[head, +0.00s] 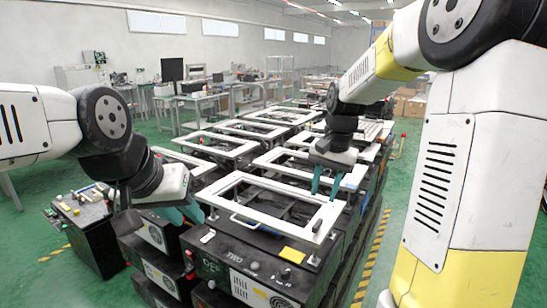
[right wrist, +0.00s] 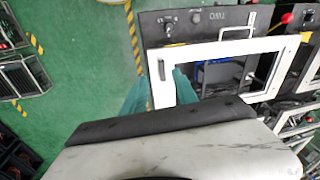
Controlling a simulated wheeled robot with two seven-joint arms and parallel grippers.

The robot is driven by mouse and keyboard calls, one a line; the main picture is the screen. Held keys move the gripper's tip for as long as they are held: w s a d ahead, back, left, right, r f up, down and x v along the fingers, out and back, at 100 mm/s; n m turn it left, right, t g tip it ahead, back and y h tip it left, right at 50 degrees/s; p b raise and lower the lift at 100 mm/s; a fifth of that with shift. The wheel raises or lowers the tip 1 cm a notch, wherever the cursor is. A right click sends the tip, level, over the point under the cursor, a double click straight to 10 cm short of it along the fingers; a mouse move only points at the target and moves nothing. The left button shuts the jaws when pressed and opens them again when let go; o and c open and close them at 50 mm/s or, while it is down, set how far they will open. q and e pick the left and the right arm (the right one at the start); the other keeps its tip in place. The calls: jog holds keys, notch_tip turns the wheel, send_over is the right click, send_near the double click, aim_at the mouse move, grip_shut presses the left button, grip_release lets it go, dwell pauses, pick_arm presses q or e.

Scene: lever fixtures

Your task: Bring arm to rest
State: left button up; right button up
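My right gripper (head: 324,184) has two teal fingers pointing down with a gap between them and nothing in it. In the head view it appears over the far right part of the nearest white frame (head: 232,187). The right wrist view shows its fingers (right wrist: 155,95) apart, one over green floor and one by the frame's edge (right wrist: 160,80). My left gripper (head: 186,213) has teal fingertips at the near left of that frame; its finger gap is unclear.
More black fixtures with white frames (head: 222,145) stand in rows behind. A separate black control box (head: 85,222) stands at the left. Green floor (head: 40,265) is clear at the left, and yellow-black tape (head: 375,255) runs along the right side.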

jog(key=s+a+r+n+t, duration=0.1)
jog(key=s+r+n+t, duration=0.1)
jog(key=s, duration=0.7)
jog(key=s+a+r+n+t+y, duration=0.1)
jog(key=s+r+n+t, duration=0.1)
jog(key=s, duration=0.8)
notch_tip(320, 180, up, 2)
jog(key=shift+r+n+t, duration=0.15)
jog(key=shift+n+t, duration=0.25)
jog(key=shift+n, duration=0.5)
